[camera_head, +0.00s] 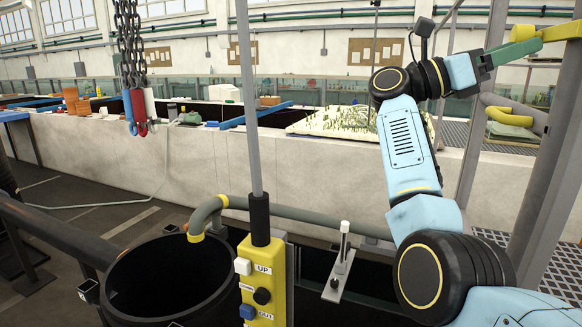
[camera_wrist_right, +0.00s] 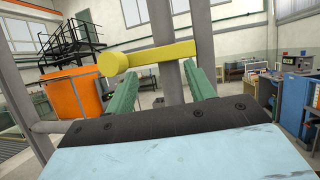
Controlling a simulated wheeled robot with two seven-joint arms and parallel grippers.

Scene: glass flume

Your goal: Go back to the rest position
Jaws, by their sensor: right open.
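My right gripper (camera_head: 522,48) is raised at the upper right of the head view, with green fingers and a pale blue arm behind it. In the right wrist view, the two green fingers (camera_wrist_right: 161,76) stand apart with nothing gripped between them. A yellow bar with a rounded end (camera_wrist_right: 150,56) crosses just beyond the fingertips; it also shows in the head view (camera_head: 548,33). I cannot tell whether the fingers touch it. My left gripper is not in view.
Grey metal posts (camera_head: 545,150) stand close to my right arm. A yellow control box (camera_head: 262,290) on a pole and a black round tub (camera_head: 170,285) are in front. Chains with coloured hooks (camera_head: 130,50) hang at left. A long pale flume wall (camera_head: 300,170) lies behind.

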